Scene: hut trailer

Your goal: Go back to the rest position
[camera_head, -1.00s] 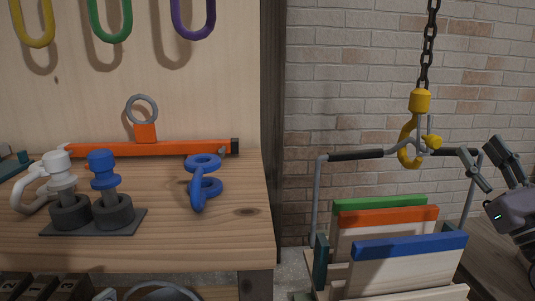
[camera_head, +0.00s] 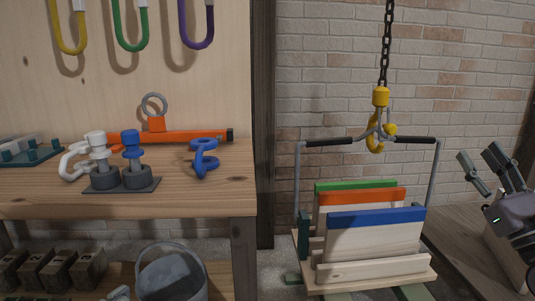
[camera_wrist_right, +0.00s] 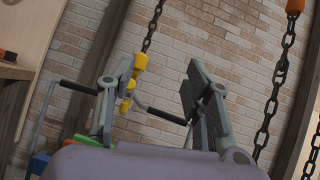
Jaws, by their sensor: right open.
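My right gripper (camera_head: 489,165) is at the right edge of the head view, open and empty, to the right of the hanging carrier and apart from it. In the right wrist view its two fingers (camera_wrist_right: 160,92) stand apart with nothing between them up close. The yellow hook (camera_head: 376,140) hangs on a dark chain and meets the middle of the carrier's handle (camera_head: 408,140). It also shows in the right wrist view (camera_wrist_right: 139,64), behind the left finger. My left gripper is not in view.
The carrier holds green, orange and blue-topped boards (camera_head: 375,216). A wooden workbench (camera_head: 215,202) at left bears shackles (camera_head: 204,158) and a block with two pegs (camera_head: 122,186). A bucket (camera_head: 172,275) and numbered weights (camera_head: 50,272) sit below. A wooden surface (camera_head: 460,228) lies at right.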

